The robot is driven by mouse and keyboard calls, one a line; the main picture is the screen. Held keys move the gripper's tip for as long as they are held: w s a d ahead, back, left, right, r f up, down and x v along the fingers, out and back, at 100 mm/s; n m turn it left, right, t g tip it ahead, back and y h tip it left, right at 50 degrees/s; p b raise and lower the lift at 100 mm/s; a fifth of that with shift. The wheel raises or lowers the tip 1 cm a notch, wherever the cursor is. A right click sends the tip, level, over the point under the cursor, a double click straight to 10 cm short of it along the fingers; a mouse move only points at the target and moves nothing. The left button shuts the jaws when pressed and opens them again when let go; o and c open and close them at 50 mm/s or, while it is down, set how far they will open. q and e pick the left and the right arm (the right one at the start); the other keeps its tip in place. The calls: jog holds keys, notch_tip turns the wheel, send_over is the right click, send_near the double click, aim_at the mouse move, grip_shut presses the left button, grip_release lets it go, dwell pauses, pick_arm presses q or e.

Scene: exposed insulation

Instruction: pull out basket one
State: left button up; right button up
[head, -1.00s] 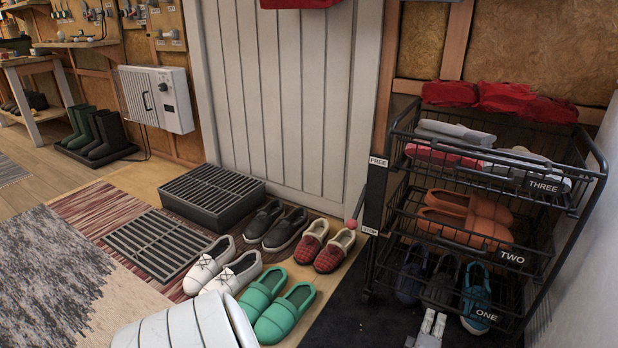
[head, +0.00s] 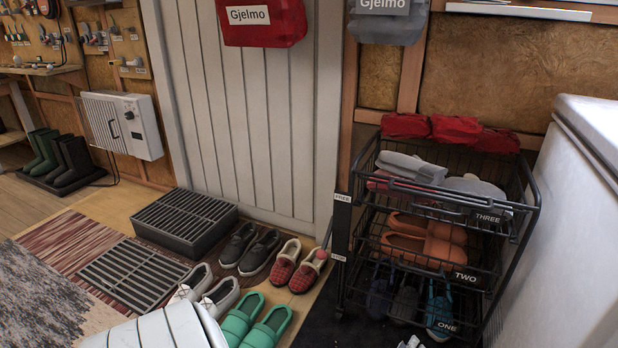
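Basket one (head: 447,325) is the lowest black wire basket of the rack at the right, with a "ONE" tag on its front. It holds a dark pair of shoes (head: 392,297) and a blue shoe (head: 439,310). Its front lines up roughly below basket two (head: 467,278). The pale fingertips of my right gripper (head: 409,342) just show at the bottom edge, in front of and left of the tag. Most of this gripper is cut off, so its opening and any contact are unclear. My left gripper is out of view.
A white chest-like unit (head: 570,200) stands close on the rack's right. Slippers (head: 296,265) and green shoes (head: 257,322) lie on the floor to the left.

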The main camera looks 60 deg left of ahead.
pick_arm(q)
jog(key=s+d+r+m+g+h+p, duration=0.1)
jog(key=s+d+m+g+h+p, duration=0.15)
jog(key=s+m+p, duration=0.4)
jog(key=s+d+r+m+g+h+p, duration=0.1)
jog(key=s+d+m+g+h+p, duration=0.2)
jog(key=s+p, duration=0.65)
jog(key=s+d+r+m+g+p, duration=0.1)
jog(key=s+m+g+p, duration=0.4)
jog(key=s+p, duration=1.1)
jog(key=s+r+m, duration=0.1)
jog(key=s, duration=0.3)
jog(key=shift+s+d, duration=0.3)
